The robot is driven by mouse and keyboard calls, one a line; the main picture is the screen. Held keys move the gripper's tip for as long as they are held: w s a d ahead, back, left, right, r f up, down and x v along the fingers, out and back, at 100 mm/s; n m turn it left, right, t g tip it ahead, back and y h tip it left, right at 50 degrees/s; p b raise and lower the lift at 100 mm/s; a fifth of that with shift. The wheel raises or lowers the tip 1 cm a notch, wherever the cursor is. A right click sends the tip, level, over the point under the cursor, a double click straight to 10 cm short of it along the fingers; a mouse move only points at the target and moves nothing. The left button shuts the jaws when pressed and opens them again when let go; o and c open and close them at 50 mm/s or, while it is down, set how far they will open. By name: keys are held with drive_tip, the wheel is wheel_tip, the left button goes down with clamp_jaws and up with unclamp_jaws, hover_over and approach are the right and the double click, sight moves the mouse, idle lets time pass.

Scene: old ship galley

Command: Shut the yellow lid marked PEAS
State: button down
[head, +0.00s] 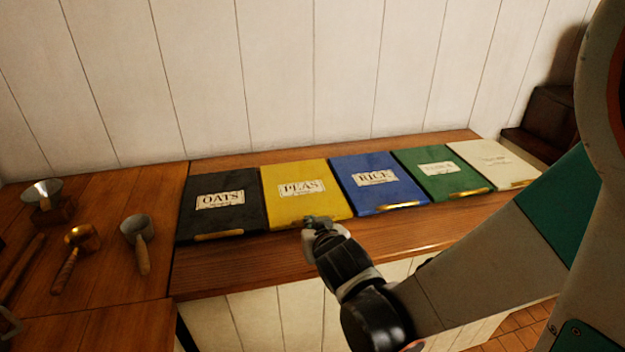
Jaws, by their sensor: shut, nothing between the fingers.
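The yellow lid marked PEAS (286,209) lies flat on the wooden counter in the head view, second from the left in a row of coloured lids. It looks level with the lids beside it. My gripper (314,220) is shut and empty at the front right edge of the yellow lid. Whether it touches the lid I cannot tell. My gripper hides part of that front edge.
A black OATS lid (206,218) lies left of the yellow one. A blue RICE lid (366,198), a green lid (445,184) and a cream lid (507,174) lie to its right.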

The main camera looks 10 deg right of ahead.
drive_tip(key=shift+s, duration=0.15)
drive_tip(key=v, duration=1.1)
drive_tip(key=shift+s+r, duration=0.2)
drive_tip(key=shift+s, duration=0.1)
idle(0.4)
drive_tip(key=s+d+r+g, duration=0.1)
drive_tip(key=s+d+g, duration=0.4)
drive_tip(key=s+d, duration=0.1)
drive_tip(key=shift+s+d+r, duration=0.2)
drive_tip(key=shift+s+r, duration=0.1)
drive_tip(key=shift+s, duration=0.5)
drive_tip(key=shift+a, duration=0.1)
